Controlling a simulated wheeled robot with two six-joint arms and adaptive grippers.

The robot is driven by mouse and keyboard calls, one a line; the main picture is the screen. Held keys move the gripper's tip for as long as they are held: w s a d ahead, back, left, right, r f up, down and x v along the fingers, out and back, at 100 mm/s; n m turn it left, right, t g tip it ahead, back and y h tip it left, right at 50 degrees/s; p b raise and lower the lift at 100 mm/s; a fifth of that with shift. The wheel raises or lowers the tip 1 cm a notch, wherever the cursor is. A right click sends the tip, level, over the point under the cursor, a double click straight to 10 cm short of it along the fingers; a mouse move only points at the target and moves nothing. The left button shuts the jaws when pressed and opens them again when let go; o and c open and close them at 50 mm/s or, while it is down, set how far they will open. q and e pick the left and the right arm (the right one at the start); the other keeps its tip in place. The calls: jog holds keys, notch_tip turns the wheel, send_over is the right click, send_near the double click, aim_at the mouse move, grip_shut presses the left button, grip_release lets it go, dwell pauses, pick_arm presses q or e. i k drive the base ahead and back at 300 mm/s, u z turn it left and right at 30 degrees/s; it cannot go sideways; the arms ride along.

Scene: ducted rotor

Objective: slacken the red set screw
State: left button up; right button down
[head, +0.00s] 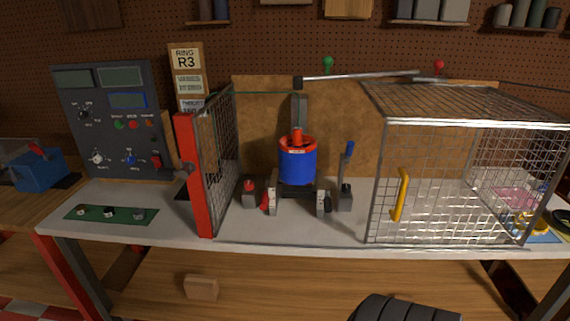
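A blue cylindrical duct (297,168) with a red top ring (310,143) stands upright on a dark mount in the middle of the bench. A small red part (266,204) sits low at its left foot, and a red-topped grey block (250,192) stands just left of that. I cannot tell at this size which red part is the set screw.
A wire mesh cage (455,175) with a yellow handle (400,195) stands on the right. A mesh panel with a red post (197,178) stands to the left. A blue-handled lever (347,165) is right of the duct. A control panel (112,120) and green mat (88,213) are far left.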

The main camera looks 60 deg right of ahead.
aim_at(248, 184)
jog(key=u, duration=0.05)
jog(key=k, duration=0.15)
jog(key=z, duration=1.3)
